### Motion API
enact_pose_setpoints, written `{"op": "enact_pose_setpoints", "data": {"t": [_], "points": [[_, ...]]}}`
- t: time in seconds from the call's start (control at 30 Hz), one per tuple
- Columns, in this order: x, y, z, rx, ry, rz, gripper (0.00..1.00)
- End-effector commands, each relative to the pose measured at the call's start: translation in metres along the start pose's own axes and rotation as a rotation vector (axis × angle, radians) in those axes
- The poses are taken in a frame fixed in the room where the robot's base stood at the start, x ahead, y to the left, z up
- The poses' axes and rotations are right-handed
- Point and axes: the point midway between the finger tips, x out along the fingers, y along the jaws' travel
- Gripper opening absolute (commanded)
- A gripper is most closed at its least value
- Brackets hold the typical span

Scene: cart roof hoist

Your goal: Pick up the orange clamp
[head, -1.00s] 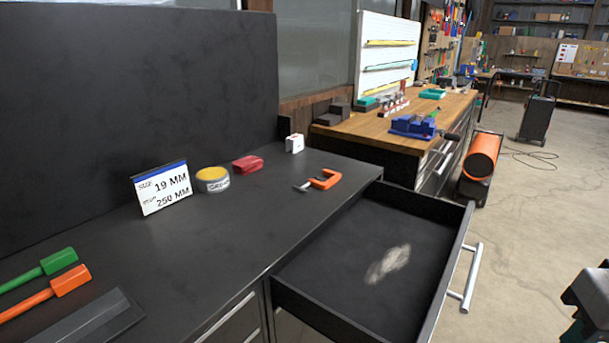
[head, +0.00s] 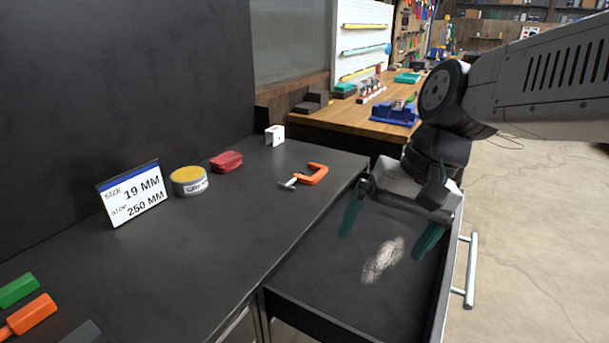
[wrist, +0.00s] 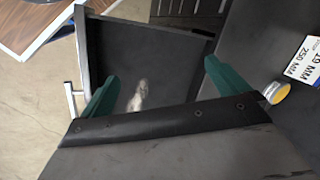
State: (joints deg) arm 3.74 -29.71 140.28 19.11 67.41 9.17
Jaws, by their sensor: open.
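The orange clamp (head: 313,174), a C-shape with a silver screw end, lies flat on the dark bench top near its right edge, beside the open drawer. My gripper (head: 392,234) has green fingers spread wide and holds nothing. It hangs over the open drawer, to the right of the clamp and apart from it. In the wrist view the two green fingers (wrist: 158,88) frame the drawer, and I do not see the clamp there.
The open drawer (head: 300,303) has a pale scuffed patch inside. On the bench stand a white size sign (head: 134,194), a yellow-topped round tin (head: 189,181), a red block (head: 227,161) and a small white block (head: 275,135). Bench space left of the clamp is clear.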

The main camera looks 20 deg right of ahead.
Motion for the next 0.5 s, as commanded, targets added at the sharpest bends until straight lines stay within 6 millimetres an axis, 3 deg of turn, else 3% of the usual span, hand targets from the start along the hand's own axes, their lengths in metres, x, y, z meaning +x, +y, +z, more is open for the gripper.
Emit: {"op": "enact_pose_setpoints", "data": {"t": [0.1, 0.3, 0.5], "points": [[0.008, -0.029, -0.039, 0.211, -0.058, -0.139, 1.0], [0.02, -0.067, -0.115, 0.585, -0.151, -0.367, 1.0], [0.038, -0.08, -0.207, 0.984, -0.246, -0.582, 1.0]]}}
